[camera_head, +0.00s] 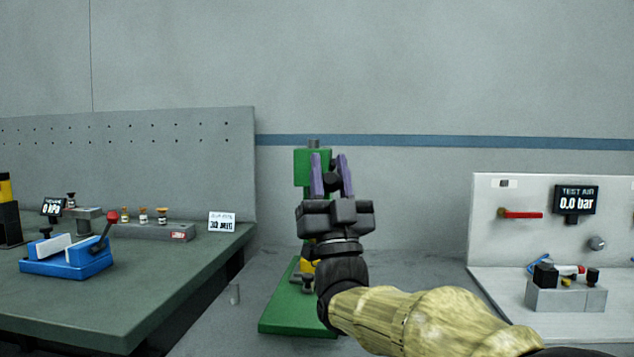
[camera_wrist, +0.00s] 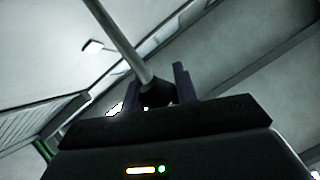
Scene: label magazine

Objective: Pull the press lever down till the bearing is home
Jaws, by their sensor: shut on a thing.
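The green press (camera_head: 304,167) stands in the middle of the head view on a green base plate (camera_head: 290,311). My gripper (camera_head: 331,172) is in front of its head, purple fingers pointing up. The fingers are shut on the dark knob (camera_head: 332,182) of the press lever. In the wrist view the knob (camera_wrist: 157,92) sits between the fingers of my gripper (camera_wrist: 159,88), and the grey lever rod (camera_wrist: 121,40) runs up to the left from it. A yellow part (camera_head: 307,267) shows low on the press, mostly behind my arm. The bearing cannot be made out.
A dark bench (camera_head: 150,270) on the left carries a blue fixture (camera_head: 68,258) with a red-knobbed handle and a grey rack (camera_head: 150,229) of small parts. A white test panel (camera_head: 540,225) with a 0.0 bar display stands on the right.

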